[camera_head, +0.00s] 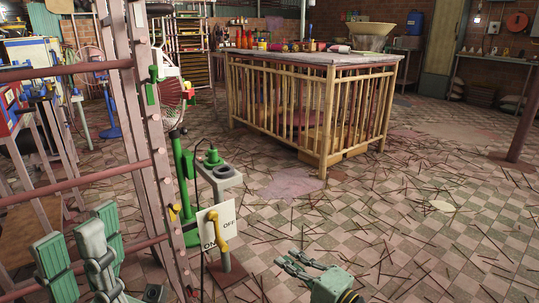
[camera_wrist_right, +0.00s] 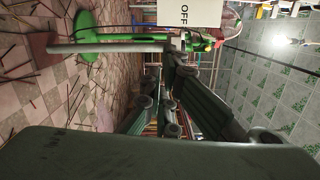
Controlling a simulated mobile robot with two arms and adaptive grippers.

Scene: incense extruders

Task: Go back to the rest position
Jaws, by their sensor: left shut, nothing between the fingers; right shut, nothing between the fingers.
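My left gripper (camera_head: 95,240), in green and grey, is at the lower left of the head view, beside the pinkish metal frame. Its fingers are shut and hold nothing. My right gripper (camera_head: 287,263) is at the bottom centre, above the tiled floor and to the right of the switch post. Its fingers are shut and empty; they also fill the middle of the right wrist view (camera_wrist_right: 168,92). Both grippers are apart from the white ON/OFF plate (camera_head: 228,215) with its yellow lever (camera_head: 216,230). The plate also shows at the top of the right wrist view (camera_wrist_right: 203,12).
The pinkish metal frame (camera_head: 150,130) stands close at the left. A green stand (camera_head: 184,175) and the grey switch post (camera_head: 222,182) stand near the centre. A wooden slatted table (camera_head: 310,58) is behind. The floor to the right is open, strewn with thin sticks.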

